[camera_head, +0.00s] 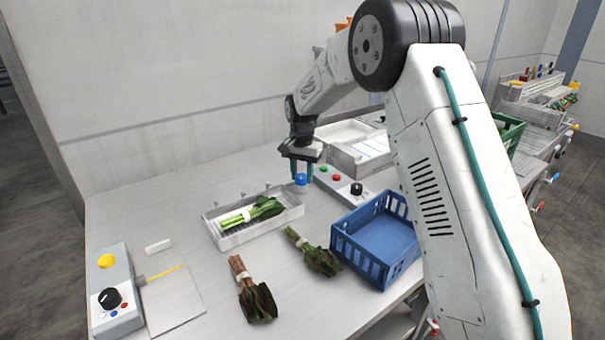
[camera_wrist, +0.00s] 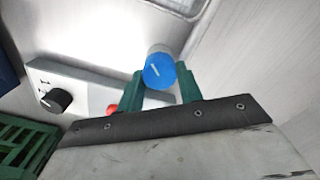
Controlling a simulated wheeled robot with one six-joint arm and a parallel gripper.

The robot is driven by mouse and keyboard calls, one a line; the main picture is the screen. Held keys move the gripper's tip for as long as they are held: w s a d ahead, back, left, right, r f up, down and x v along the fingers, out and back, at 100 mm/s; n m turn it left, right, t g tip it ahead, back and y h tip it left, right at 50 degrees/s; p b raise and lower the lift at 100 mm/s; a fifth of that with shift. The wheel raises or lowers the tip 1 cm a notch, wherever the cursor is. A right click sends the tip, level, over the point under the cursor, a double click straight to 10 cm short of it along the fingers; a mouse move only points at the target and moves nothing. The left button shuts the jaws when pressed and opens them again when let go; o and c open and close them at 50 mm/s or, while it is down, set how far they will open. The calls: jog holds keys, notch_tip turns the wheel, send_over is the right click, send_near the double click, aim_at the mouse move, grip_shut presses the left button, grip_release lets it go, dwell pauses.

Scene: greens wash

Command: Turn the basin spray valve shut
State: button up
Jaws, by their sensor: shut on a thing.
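The basin spray valve is a blue round knob (camera_head: 300,180) just right of the basin's back corner. In the wrist view the knob (camera_wrist: 159,72) shows a white pointer line, slanted, on its blue face. My gripper (camera_head: 301,169) reaches down over it from above. In the wrist view my gripper's green fingers (camera_wrist: 160,84) stand on either side of the knob and are shut on it. The shallow grey basin (camera_head: 226,243) holds a bunch of leafy greens (camera_head: 252,213), with small spray nozzles along its back edge. Whether water flows cannot be told.
A control box with a black dial (camera_head: 356,189) and red and green buttons stands right of the knob. A blue crate (camera_head: 374,255) is at front right. Two bunches (camera_head: 252,290) (camera_head: 313,252) lie in front of the basin. Another control box (camera_head: 117,300) is at left.

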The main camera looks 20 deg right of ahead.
aim_at(302, 175)
jog(key=shift+w+r, duration=0.1)
jog(key=shift+r, duration=0.05)
jog(key=o, duration=1)
notch_tip(302, 175, up, 8)
jog(key=shift+f, duration=0.15)
